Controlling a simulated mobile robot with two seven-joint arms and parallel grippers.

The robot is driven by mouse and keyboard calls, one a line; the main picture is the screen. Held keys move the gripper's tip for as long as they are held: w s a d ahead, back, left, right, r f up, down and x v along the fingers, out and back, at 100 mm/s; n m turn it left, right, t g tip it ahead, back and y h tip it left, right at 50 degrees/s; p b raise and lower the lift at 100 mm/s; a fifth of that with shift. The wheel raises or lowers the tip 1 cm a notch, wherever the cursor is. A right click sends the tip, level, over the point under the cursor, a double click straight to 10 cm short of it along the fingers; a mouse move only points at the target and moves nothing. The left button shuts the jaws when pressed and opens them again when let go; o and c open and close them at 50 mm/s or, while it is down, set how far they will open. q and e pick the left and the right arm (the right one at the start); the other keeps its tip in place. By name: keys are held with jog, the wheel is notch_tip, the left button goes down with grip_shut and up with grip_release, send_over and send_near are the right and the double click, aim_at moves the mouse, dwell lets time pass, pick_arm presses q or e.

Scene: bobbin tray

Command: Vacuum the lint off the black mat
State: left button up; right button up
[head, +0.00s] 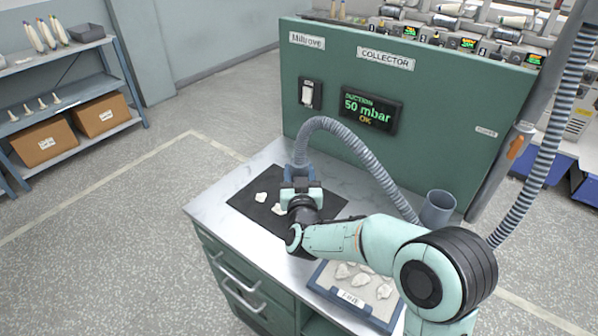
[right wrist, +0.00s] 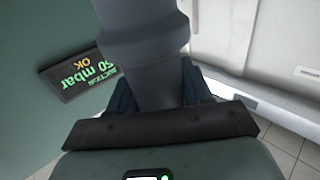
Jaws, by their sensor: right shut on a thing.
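The black mat (head: 240,203) lies flat on the grey worktop. White lint tufts (head: 261,197) lie on its left part, and another tuft (head: 278,209) lies close to my right arm. My right gripper (head: 299,180) is over the mat, shut on the blue-grey vacuum nozzle (head: 299,160). A ribbed hose (head: 350,142) arches from the nozzle to the right. In the right wrist view the dark nozzle (right wrist: 145,45) stands between the two fingers. My arm hides the mat's right part, and the nozzle's mouth is hidden. My left gripper is not in view.
A blue-framed tray (head: 345,303) with several white tufts lies at the worktop's front right. A grey-blue cup (head: 438,207) stands behind my forearm. The green collector panel (head: 440,130) rises behind the worktop; its display (head: 370,108) reads 50 mbar OK.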

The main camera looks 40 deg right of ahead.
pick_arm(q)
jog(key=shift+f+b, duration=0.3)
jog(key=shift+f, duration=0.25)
pick_arm(e)
jog(key=shift+f, duration=0.65)
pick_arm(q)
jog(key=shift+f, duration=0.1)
pick_arm(e)
jog(key=shift+f, duration=0.1)
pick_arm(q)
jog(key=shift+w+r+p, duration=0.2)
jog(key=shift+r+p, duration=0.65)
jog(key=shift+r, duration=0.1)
pick_arm(e)
jog(key=w+a, duration=0.2)
jog(key=w, duration=0.4)
jog(key=shift+w+a, duration=0.15)
jog(key=shift+a, duration=0.2)
